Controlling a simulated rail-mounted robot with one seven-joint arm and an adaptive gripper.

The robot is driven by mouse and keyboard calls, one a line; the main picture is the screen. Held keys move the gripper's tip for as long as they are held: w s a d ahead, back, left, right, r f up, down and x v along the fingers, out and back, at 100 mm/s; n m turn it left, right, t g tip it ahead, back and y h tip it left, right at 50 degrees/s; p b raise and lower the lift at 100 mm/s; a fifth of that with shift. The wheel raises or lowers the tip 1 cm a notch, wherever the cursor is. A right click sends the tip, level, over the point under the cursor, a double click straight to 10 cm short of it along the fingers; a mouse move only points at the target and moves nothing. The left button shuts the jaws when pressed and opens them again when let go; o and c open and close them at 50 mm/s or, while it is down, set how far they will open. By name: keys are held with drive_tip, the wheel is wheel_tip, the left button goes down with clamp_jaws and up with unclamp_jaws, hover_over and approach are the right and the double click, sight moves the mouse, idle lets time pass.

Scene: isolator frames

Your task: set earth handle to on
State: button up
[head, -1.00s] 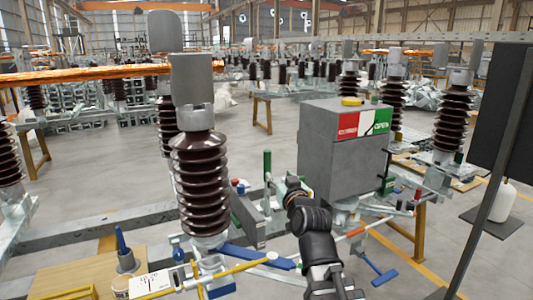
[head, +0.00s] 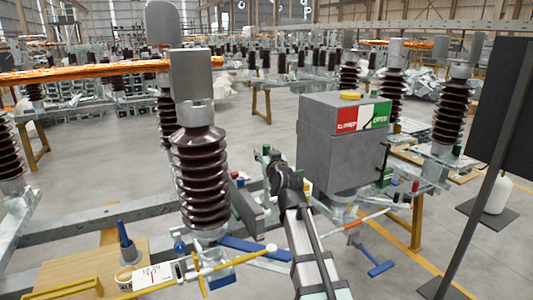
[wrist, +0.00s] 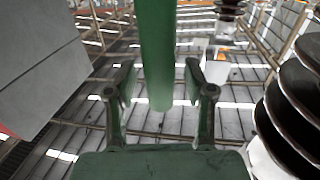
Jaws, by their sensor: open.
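A green upright handle (wrist: 157,50) fills the top middle of the wrist view. It runs down between the two fingers of my gripper (wrist: 160,85), with a gap on both sides. In the head view the top of the green handle (head: 266,149) shows at the tip of my gripper (head: 274,158), and most of its length is hidden behind my arm. My gripper is open, with its fingers apart either side of the handle. I cannot tell whether a finger touches it.
A grey box (head: 340,150) with a red and green label stands close on the right. A brown ribbed insulator (head: 201,180) stands on the left. A blue bar (head: 250,247) and a yellow rod (head: 225,263) lie low in front. A dark panel (head: 500,110) stands at far right.

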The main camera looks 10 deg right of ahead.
clamp_jaws()
drive_tip(key=shift+s+f+b, duration=0.1)
drive_tip(key=shift+s+b, duration=0.05)
drive_tip(key=shift+b, duration=0.25)
